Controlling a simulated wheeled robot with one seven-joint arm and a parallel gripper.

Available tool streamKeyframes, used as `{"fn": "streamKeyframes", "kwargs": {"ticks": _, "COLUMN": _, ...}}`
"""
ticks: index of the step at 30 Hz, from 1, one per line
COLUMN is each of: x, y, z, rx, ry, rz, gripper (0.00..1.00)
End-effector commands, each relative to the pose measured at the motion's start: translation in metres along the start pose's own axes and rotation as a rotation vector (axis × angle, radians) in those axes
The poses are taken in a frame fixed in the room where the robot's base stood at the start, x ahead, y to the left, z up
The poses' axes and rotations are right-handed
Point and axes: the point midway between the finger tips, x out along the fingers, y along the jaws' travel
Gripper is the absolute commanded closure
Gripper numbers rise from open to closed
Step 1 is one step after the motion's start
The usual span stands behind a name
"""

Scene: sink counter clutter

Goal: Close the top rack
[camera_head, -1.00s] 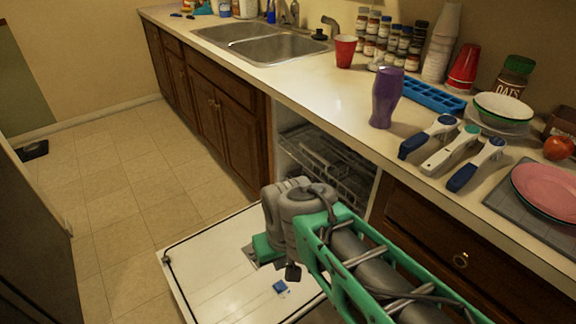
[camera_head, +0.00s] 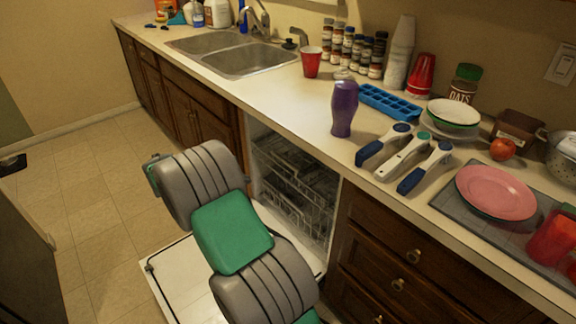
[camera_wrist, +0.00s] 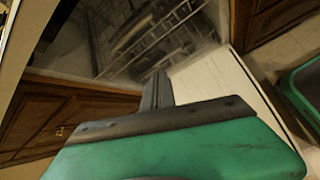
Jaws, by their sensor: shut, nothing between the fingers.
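The dishwasher stands open under the counter, with its white door (camera_head: 172,285) folded down over the floor. The wire top rack (camera_head: 285,165) shows inside the opening, above a lower rack (camera_head: 300,212). I cannot tell how far the top rack sits from its fully pushed-in place. In the wrist view, wire racks (camera_wrist: 150,38) lie ahead of my gripper (camera_wrist: 157,82), whose dark fingers are together and empty. The fingers appear apart from the racks, though their exact distance is unclear.
The counter (camera_head: 270,100) above holds a purple bottle (camera_head: 344,108), a blue ice tray (camera_head: 390,104), several utensils and a pink plate (camera_head: 495,192). Wooden drawers (camera_head: 390,260) adjoin the dishwasher on the right.

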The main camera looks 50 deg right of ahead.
Motion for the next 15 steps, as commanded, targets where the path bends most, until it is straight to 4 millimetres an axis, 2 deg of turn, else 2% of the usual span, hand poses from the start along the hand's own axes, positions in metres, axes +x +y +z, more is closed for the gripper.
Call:
{"fn": "streamKeyframes", "kwargs": {"ticks": 1, "x": 0.020, "y": 0.004, "z": 0.009, "rx": -0.115, "ry": -0.077, "rz": -0.014, "gripper": 1.00}}
{"fn": "streamKeyframes", "kwargs": {"ticks": 3, "x": 0.040, "y": 0.005, "z": 0.019, "rx": -0.256, "ry": -0.167, "rz": -0.032, "gripper": 1.00}}
{"fn": "streamKeyframes", "kwargs": {"ticks": 6, "x": 0.057, "y": 0.003, "z": 0.028, "rx": -0.386, "ry": -0.244, "rz": -0.062, "gripper": 1.00}}
{"fn": "streamKeyframes", "kwargs": {"ticks": 11, "x": 0.071, "y": 0.001, "z": 0.033, "rx": -0.438, "ry": -0.274, "rz": -0.078, "gripper": 1.00}}
{"fn": "streamKeyframes", "kwargs": {"ticks": 15, "x": 0.093, "y": 0.000, "z": 0.040, "rx": -0.435, "ry": -0.272, "rz": -0.080, "gripper": 1.00}}
